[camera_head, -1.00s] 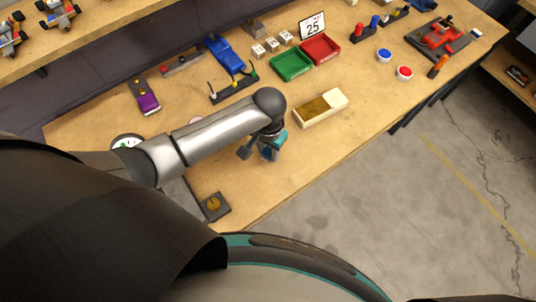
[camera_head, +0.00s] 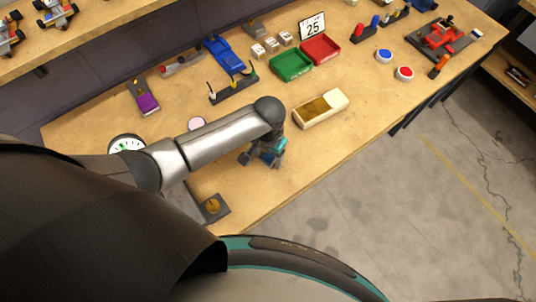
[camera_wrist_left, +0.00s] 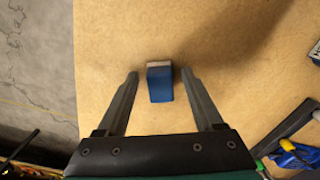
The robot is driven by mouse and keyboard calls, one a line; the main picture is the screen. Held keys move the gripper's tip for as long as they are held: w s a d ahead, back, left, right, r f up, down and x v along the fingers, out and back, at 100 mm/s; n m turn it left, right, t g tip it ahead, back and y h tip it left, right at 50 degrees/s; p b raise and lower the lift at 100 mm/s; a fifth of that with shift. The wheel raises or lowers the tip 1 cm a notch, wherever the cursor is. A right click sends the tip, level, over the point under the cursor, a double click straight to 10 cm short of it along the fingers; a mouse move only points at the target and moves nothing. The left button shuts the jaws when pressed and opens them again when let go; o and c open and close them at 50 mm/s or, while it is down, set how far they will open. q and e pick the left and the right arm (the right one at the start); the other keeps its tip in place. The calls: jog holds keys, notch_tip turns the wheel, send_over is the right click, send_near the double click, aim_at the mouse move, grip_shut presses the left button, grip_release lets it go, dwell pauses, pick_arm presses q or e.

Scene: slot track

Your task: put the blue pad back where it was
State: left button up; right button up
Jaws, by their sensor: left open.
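The blue pad (camera_wrist_left: 160,84) is a small blue block with a pale strip along its far edge, on the wooden bench top in the left wrist view. My left gripper (camera_wrist_left: 160,74) is open, with one finger on each side of the pad and a visible gap on both sides. In the head view my left gripper (camera_head: 262,158) is low over the front part of the bench, and its fingers and wrist mostly hide the pad. My right gripper is not in view.
A cream box with a brownish opening (camera_head: 335,99) stands to the right of the gripper. A dark plate with a brass knob (camera_head: 213,207) is near the front edge. Green (camera_head: 290,66) and red (camera_head: 320,49) trays stand farther back. Bare bench surrounds the gripper.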

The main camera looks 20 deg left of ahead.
aim_at(268, 156)
pick_arm(q)
jog(key=shift+r, duration=0.1)
notch_tip(268, 156, up, 12)
jog(key=p, duration=0.3)
